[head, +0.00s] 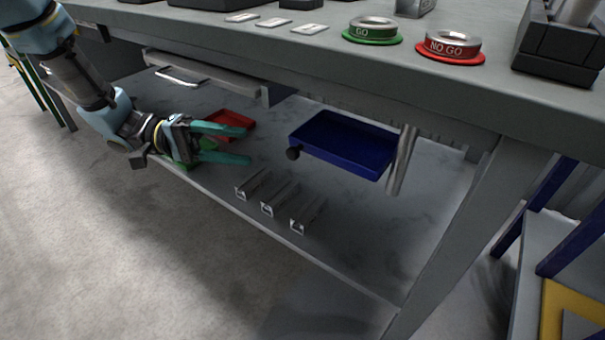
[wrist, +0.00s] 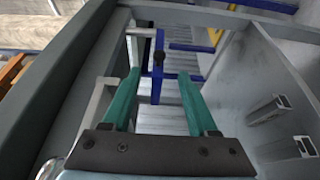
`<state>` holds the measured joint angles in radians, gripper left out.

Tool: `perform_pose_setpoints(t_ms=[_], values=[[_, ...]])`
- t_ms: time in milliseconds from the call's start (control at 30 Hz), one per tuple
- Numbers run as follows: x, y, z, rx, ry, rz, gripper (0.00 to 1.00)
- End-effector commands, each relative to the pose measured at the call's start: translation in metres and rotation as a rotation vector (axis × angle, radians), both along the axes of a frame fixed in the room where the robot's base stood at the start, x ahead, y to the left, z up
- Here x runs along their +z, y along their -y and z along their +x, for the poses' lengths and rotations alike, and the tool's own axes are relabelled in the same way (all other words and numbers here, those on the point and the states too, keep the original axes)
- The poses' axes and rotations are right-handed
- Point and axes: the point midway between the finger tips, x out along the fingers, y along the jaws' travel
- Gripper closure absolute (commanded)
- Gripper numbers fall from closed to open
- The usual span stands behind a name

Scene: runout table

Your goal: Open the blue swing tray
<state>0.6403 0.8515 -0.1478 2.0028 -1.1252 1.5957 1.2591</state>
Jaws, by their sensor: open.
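The blue swing tray (head: 345,146) hangs under the bench, beside an upright metal post (head: 402,160) at its right end. Its black knob (head: 293,154) sits at the tray's left front corner. My gripper (head: 247,145) has two teal fingers, spread and empty, pointing right toward the knob with a gap between. In the wrist view, a dark knob (wrist: 158,58) on a blue upright part shows beyond and between the fingertips (wrist: 160,76). The tray is hard to make out in that view.
Several metal channel pieces (head: 268,205) lie on the lower shelf below the tray. A red bin (head: 231,121) and a green one (head: 187,158) are near my gripper. A bench leg (head: 455,235) stands at right.

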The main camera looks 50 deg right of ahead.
Motion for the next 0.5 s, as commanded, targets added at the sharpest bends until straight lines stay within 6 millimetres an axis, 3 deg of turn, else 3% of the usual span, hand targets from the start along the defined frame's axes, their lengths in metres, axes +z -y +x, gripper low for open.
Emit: perform_pose_setpoints(t_ms=[167, 500], values=[[0.001, 0.007, -0.017, -0.004, -0.002, -0.003, 0.41], [0.001, 0.031, -0.074, -0.003, -0.001, 0.0, 0.41]])
